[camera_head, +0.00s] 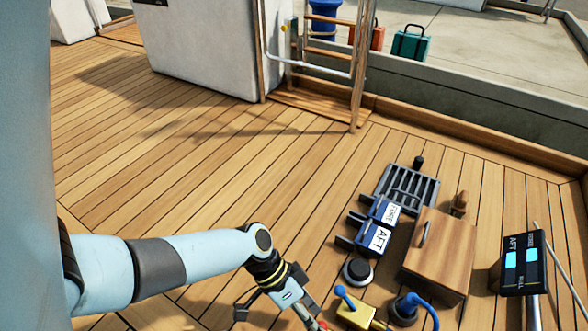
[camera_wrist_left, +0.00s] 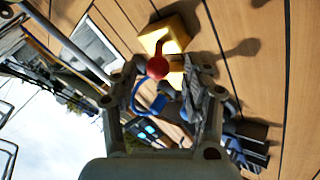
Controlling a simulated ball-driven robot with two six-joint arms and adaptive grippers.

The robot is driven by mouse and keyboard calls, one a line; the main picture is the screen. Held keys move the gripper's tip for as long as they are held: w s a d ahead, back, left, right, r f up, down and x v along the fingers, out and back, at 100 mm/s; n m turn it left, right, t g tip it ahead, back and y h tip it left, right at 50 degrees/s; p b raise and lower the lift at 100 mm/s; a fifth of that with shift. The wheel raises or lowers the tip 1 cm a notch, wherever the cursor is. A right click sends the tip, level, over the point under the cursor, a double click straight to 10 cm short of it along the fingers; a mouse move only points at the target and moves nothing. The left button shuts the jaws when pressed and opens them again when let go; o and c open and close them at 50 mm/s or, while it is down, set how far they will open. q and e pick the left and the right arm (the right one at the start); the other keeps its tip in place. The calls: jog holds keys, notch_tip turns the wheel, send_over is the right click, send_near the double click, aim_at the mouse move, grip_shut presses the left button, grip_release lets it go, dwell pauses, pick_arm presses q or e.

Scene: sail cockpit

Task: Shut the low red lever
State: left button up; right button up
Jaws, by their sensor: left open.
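The red lever shows as a round red knob (camera_wrist_left: 157,67) in the left wrist view, in front of a yellow block (camera_wrist_left: 152,38). In the head view only a small red bit (camera_head: 322,325) shows at the bottom edge, beside my gripper. My left gripper (camera_head: 285,309) is low over the deck at the bottom of the head view. In the left wrist view my left gripper (camera_wrist_left: 163,70) has its fingers apart, with the red knob between or just beyond the tips. I cannot tell whether they touch it. My right gripper is not in view.
A yellow base (camera_head: 360,317) with a blue-knobbed lever stands close right of my gripper. Deck at left is clear.

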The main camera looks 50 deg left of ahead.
pick_arm(q)
jog(key=v, duration=0.7)
jog(key=shift+a, duration=0.15)
jog(key=shift+r, duration=0.15)
